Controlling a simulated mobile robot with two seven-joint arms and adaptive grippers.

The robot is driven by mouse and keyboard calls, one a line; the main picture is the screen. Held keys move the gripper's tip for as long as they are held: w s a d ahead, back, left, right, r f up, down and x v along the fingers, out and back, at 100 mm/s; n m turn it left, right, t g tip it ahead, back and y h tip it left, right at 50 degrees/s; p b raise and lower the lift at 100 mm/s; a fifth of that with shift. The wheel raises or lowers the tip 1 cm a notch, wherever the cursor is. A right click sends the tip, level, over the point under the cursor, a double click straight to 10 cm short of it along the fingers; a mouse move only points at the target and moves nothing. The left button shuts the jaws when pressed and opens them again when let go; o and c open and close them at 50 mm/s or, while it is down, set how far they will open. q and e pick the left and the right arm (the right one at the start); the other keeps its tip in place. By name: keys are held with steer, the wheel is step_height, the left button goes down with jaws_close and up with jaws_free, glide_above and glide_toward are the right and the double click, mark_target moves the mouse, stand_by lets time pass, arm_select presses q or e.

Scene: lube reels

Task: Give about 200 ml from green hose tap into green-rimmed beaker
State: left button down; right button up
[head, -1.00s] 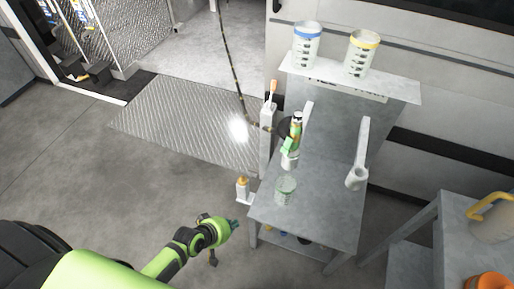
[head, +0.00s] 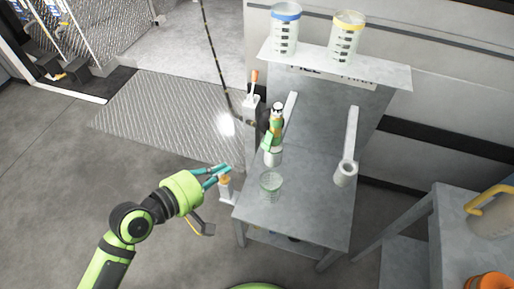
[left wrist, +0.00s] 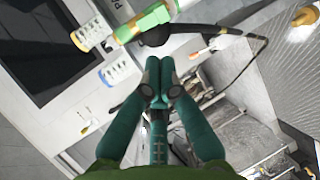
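The green hose tap (head: 272,138) stands upright at the left side of the grey bench, on a pale holder. The green-rimmed beaker (head: 270,184) stands on the bench top in front of it; it looks empty. The green tap also shows there (left wrist: 152,20). My right gripper is out of view.
A blue-rimmed beaker (head: 285,30) and a yellow-rimmed beaker (head: 346,40) stand on the upper shelf (head: 390,75). An empty ring holder (head: 346,172) is at the bench's right. An orange-handled lever (head: 254,78) stands behind the tap. Another table (head: 455,215) is at right.

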mark_target(266, 146)
arm_select(q)
steer(key=shift+w+d, duration=0.1)
steer(key=x, duration=1.4)
steer(key=shift+p, duration=0.4)
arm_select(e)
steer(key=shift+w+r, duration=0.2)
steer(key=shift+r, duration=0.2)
